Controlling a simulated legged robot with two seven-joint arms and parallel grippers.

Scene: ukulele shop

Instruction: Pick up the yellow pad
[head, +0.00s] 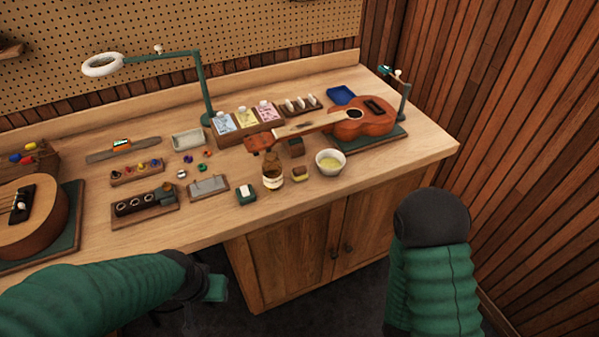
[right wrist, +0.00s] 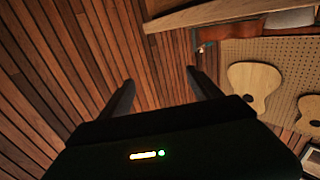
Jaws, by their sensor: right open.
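A small yellow pad (head: 300,174), a block with a dark lower part, lies on the workbench between an amber bottle (head: 272,176) and a white bowl (head: 330,162). My right gripper (right wrist: 160,78) shows in the right wrist view with its two dark fingers apart and nothing between them. It faces the wood wall and pegboard, away from the pad. In the head view my right arm stands at the right, off the bench, and its fingers are hidden. My left gripper (head: 197,292) hangs low in front of the bench, away from the pad; its fingers are unclear.
A ukulele (head: 360,118) lies on a green-topped stand behind the bowl, its neck reaching left. A white-and-green block (head: 246,193) sits left of the bottle. Trays, a lamp (head: 205,90) and another ukulele (head: 30,212) fill the left. The right front corner of the bench (head: 400,160) is clear.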

